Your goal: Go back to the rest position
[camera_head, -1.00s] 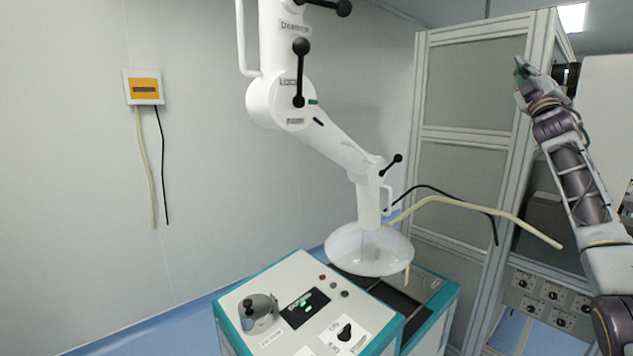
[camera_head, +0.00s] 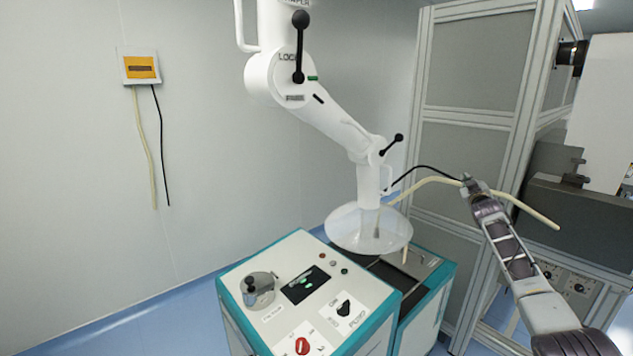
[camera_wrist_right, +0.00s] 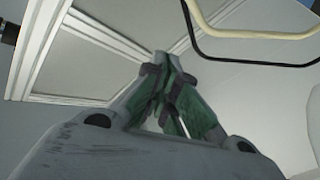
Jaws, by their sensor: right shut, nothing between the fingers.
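My right gripper (camera_head: 470,183) is at the right of the head view, in front of the grey framed cabinet and close to the cream hose in the picture. It points away from me and is empty. In the right wrist view its fingers (camera_wrist_right: 168,75) come together at the tips with nothing between them. I cannot tell from the head view whether it touches the hose; in the wrist view the hose is apart from the fingers. My left gripper is not in view.
A teal-edged machine (camera_head: 340,305) with a control panel stands at the lower middle. A white jointed arm (camera_head: 330,125) with a clear hood (camera_head: 350,232) hangs over it. The cream hose (camera_head: 530,212) and a black cable (camera_head: 432,167) cross near my gripper. A framed cabinet (camera_head: 475,80) stands behind.

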